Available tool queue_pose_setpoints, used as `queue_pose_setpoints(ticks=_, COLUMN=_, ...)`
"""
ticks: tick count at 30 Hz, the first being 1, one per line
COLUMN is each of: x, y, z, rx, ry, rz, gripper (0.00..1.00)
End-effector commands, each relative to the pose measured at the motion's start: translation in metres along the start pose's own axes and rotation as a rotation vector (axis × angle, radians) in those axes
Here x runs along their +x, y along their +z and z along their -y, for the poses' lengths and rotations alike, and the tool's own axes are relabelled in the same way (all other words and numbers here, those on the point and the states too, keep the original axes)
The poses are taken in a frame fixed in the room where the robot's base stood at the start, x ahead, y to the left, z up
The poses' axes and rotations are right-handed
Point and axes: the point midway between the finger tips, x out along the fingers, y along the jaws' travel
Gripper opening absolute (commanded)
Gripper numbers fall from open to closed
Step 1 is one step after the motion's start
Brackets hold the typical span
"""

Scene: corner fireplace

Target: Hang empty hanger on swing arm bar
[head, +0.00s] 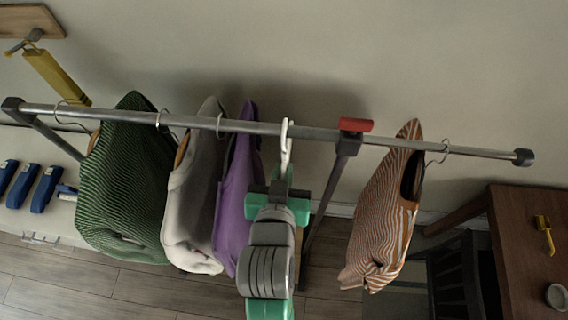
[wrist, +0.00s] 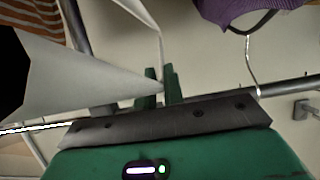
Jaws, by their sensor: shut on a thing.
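The metal bar (head: 320,133) runs across the head view, with a red-handled joint (head: 355,125) on it right of centre. My gripper (head: 281,180) is in front of and below the bar, left of the red joint. It is shut on the white empty hanger (head: 286,150), whose hook overlaps the bar in the head view. I cannot tell whether the hook rests over the bar. In the wrist view, the green fingers of my gripper (wrist: 161,88) close on the white hanger (wrist: 85,88), which fills the left side. The bar (wrist: 290,86) shows at the right.
Green (head: 125,185), grey (head: 195,190) and purple (head: 236,195) garments hang left of my gripper. An orange striped garment (head: 385,210) hangs to the right. Bare bar shows between the red joint and that garment. A brown table (head: 530,220) stands at the right.

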Motion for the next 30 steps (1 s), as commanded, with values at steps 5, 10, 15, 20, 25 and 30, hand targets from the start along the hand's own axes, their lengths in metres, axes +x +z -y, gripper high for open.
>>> queue_pose_setpoints(ticks=5, x=0.001, y=0.006, z=0.000, rx=-0.001, ry=0.001, rz=0.014, gripper=0.00)
queue_pose_setpoints(ticks=10, x=-0.008, y=0.011, z=0.000, rx=-0.001, ry=0.000, rz=0.017, gripper=0.00)
queue_pose_setpoints(ticks=15, x=-0.020, y=0.014, z=0.000, rx=-0.001, ry=0.000, rz=0.013, gripper=0.00)
queue_pose_setpoints(ticks=20, x=-0.030, y=0.018, z=0.000, rx=-0.001, ry=0.001, rz=0.011, gripper=0.00)
queue_pose_setpoints(ticks=25, x=-0.042, y=0.022, z=0.000, rx=-0.001, ry=0.000, rz=0.010, gripper=0.00)
queue_pose_setpoints(ticks=30, x=-0.053, y=0.026, z=0.000, rx=-0.001, ry=0.000, rz=0.008, gripper=0.00)
